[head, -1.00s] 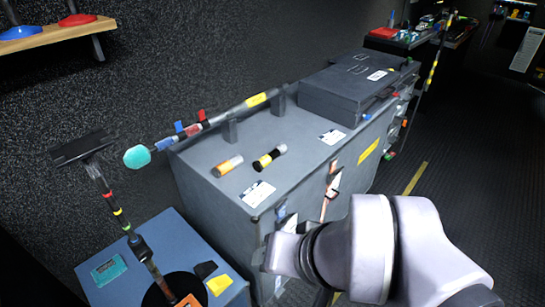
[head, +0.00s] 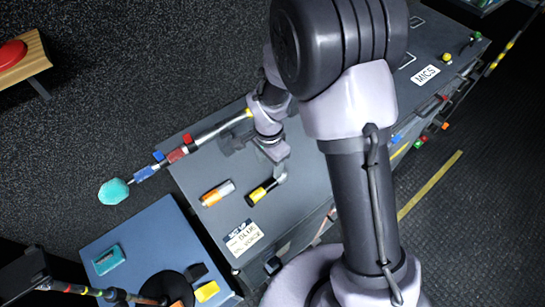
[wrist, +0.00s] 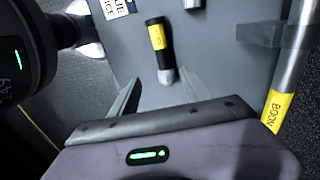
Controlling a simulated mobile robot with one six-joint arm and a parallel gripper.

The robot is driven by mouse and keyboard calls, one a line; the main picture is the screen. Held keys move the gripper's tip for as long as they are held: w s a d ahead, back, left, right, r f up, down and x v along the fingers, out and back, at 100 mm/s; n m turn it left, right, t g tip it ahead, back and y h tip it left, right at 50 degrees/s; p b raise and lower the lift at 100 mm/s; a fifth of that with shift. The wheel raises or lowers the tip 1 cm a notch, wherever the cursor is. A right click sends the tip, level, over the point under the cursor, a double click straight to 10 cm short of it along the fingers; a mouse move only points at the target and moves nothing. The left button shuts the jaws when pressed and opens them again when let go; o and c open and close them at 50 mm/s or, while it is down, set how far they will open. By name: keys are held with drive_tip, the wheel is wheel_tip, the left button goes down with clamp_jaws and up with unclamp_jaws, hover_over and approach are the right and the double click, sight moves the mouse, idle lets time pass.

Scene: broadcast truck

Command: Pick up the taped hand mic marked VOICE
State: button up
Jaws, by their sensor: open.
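Two short hand mics lie on the grey case top. One is black with yellow tape (head: 261,193) and the other has orange tape (head: 217,193). In the wrist view the yellow-taped mic (wrist: 157,37) lies ahead of my gripper (wrist: 157,92), its grey head nearest the jaws. Marks on its tape are too small to read, so I cannot tell which mic is marked VOICE. My gripper (head: 277,165) is open and empty, above the case close to the yellow-taped mic. My arm hides part of the case.
The grey case (head: 205,225) bears a paper label (head: 243,237). A boom pole (head: 215,128) with a teal tip (head: 114,192) lies along its back in holders; its yellow tape reads BOON or BOOM. A blue case (head: 140,238) stands at the lower left.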

drive_tip(key=b, duration=0.2)
hover_over(268, 184)
drive_tip(key=f, duration=0.6)
drive_tip(key=s+f, duration=0.1)
drive_tip(key=f, duration=0.2)
drive_tip(key=shift+d, duration=0.2)
drive_tip(key=f, duration=0.1)
drive_tip(key=f+b, duration=0.1)
drive_tip(key=f, duration=0.1)
drive_tip(key=w+f+b, duration=0.1)
drive_tip(key=f, duration=0.1)
drive_tip(key=shift+a+f, duration=0.2)
drive_tip(key=shift+f, duration=0.05)
drive_tip(key=shift+r, duration=0.15)
drive_tip(key=shift+c, duration=0.2)
clamp_jaws()
